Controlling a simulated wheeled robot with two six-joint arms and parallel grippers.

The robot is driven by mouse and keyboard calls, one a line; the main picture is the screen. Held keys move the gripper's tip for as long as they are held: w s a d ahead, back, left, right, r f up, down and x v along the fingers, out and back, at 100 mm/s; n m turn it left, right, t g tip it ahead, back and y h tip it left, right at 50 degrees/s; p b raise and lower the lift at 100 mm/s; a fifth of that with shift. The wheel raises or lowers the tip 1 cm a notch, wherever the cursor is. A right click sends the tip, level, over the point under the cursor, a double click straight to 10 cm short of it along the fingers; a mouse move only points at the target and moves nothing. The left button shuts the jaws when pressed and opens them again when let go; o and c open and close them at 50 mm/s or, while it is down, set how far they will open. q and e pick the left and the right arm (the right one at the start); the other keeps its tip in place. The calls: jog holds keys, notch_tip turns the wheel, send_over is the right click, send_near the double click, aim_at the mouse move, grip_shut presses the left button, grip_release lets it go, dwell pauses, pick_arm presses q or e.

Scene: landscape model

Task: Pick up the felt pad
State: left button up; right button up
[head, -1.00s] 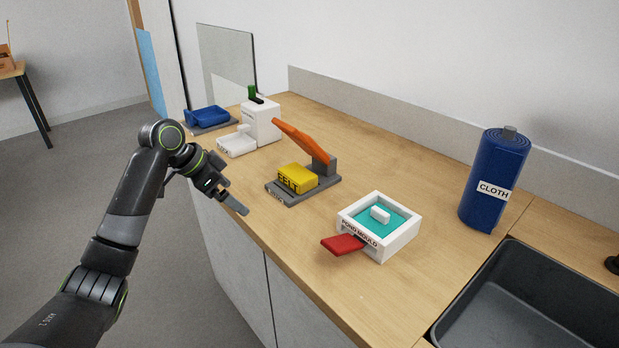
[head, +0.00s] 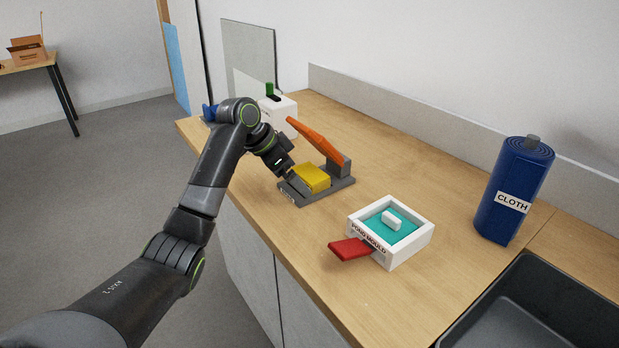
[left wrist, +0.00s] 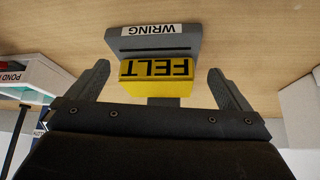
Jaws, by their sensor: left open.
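The felt pad (head: 312,178) is a yellow block lying on a grey base below a raised orange lever. In the left wrist view it shows upside down with the word FELT (left wrist: 156,69). My left gripper (head: 286,172) is at the pad's left side in the head view. In the wrist view its open fingers (left wrist: 159,86) stand to either side of the pad with gaps, and the pad lies between or just beyond the tips. The grey base marked WRING (left wrist: 155,45) is also in that view. My right gripper is not in view.
A white pond mould (head: 420,246) with teal filling and a red handle (head: 349,249) stands to the right. A blue cloth roll (head: 514,185) and a dark sink (head: 530,310) are further right. A white device (head: 282,122) stands behind my arm. The counter's middle back is clear.

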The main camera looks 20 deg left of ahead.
aim_at(307, 174)
pick_arm(q)
jog(key=w+d, duration=0.1)
jog(key=w+d+f, duration=0.1)
jog(key=shift+w+d, duration=0.1)
jog(key=shift+d, duration=0.25)
jog(key=shift+a, duration=0.1)
jog(key=c, duration=0.7)
jog(key=shift+c, duration=0.2)
jog(key=shift+r, duration=0.2)
jog(key=shift+a, duration=0.2)
jog(key=s+a, duration=0.8)
jog(key=s+a+b, duration=0.1)
jog(key=s+a, duration=0.2)
jog(key=a, duration=0.2)
jog(key=shift+s+a+r, duration=0.1)
jog(key=shift+s, duration=0.3)
